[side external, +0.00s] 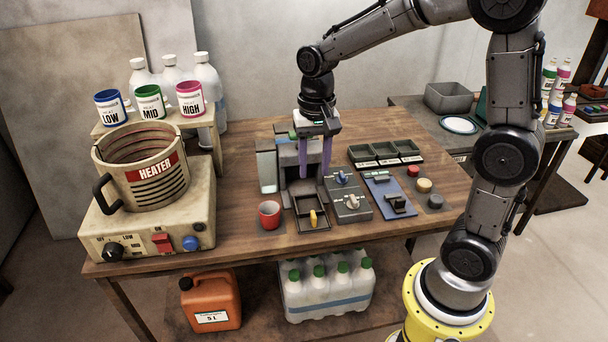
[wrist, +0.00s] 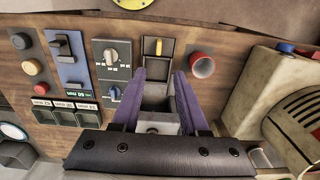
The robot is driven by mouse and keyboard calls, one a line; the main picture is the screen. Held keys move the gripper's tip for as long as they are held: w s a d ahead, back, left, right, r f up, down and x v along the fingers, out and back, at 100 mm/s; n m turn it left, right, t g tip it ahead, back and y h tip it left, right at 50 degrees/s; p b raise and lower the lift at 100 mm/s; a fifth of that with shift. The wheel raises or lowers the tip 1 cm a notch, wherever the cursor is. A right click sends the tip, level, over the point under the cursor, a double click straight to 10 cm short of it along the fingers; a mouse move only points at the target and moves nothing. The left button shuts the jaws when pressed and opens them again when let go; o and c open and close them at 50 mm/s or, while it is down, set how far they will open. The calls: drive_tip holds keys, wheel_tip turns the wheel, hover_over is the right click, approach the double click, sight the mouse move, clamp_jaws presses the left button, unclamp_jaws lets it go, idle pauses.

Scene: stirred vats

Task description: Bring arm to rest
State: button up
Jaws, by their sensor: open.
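My gripper (side external: 314,157) points downward above the middle of the wooden table (side external: 240,229), over a grey dispenser-like unit (side external: 290,170). Its two purple fingers are apart, with nothing held between them. In the wrist view my gripper (wrist: 168,95) also shows open, with the grey unit (wrist: 157,118) behind and between the fingers. I cannot tell whether the fingers touch the unit.
A red cup (side external: 269,214), knob panel (side external: 347,200), blue switch panel (side external: 390,195) and black trays (side external: 385,153) surround the gripper. The heater (side external: 145,185) stands left, below labelled cups (side external: 150,102) on a shelf.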

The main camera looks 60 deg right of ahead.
drive_tip(key=s+a+r+n+t, duration=0.2)
drive_tip(key=s+r+t, duration=0.2)
drive_tip(key=s+r, duration=0.4)
drive_tip(key=s+a+f+n+t, duration=0.1)
drive_tip(key=s+n, duration=0.6)
drive_tip(key=s, duration=0.1)
drive_tip(key=shift+s+f, duration=0.35)
drive_tip(key=shift+f, duration=0.05)
